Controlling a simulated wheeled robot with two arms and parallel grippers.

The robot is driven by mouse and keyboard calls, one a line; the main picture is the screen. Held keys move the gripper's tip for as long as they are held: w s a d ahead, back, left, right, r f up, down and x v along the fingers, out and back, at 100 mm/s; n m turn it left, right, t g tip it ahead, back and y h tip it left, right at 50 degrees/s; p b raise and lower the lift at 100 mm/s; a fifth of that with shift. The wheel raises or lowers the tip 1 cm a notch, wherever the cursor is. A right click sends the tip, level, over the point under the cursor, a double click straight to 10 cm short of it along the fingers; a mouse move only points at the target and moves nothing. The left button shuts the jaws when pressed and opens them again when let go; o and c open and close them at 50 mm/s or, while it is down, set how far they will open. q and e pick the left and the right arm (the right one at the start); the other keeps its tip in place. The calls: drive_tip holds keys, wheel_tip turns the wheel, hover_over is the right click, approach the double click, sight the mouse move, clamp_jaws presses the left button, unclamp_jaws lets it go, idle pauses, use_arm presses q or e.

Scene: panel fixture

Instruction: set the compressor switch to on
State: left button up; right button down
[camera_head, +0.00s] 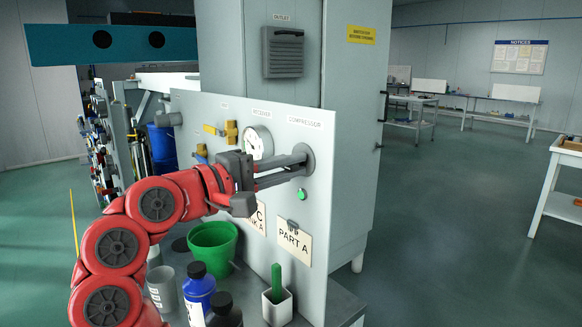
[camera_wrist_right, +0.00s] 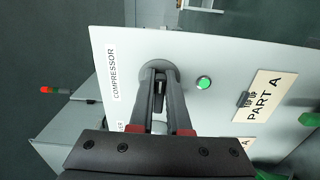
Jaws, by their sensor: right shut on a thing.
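The compressor switch (camera_head: 309,158) is a dark grey round piece on the upright pale panel (camera_head: 315,235), below the COMPRESSOR label (camera_head: 304,122). In the right wrist view the switch's round plate (camera_wrist_right: 160,63) shows behind my fingertips. My right gripper (camera_head: 300,168) reaches in from the left, its two long fingers shut on the switch's dark knob, which shows between them in the right wrist view. The fingers hide most of the knob, so its setting is hard to read. A lit green lamp (camera_head: 301,195) is just below the switch; it also shows in the right wrist view (camera_wrist_right: 203,83). My left gripper is not in view.
A round gauge (camera_head: 259,142) and a yellow valve (camera_head: 231,134) are left of the switch. A PART A tag (camera_head: 294,243) hangs below. A green bucket (camera_head: 212,247), bottles (camera_head: 199,291) and a white holder (camera_head: 277,306) stand on the ledge.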

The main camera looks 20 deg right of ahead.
drive_tip(key=c, duration=0.9)
unclamp_jaws()
drive_tip(key=shift+w+f, duration=0.1)
drive_tip(key=p+v, duration=0.1)
drive_tip(key=v, duration=1.6)
drive_tip(key=shift+a+p, duration=0.2)
drive_tip(key=shift+p, duration=0.15)
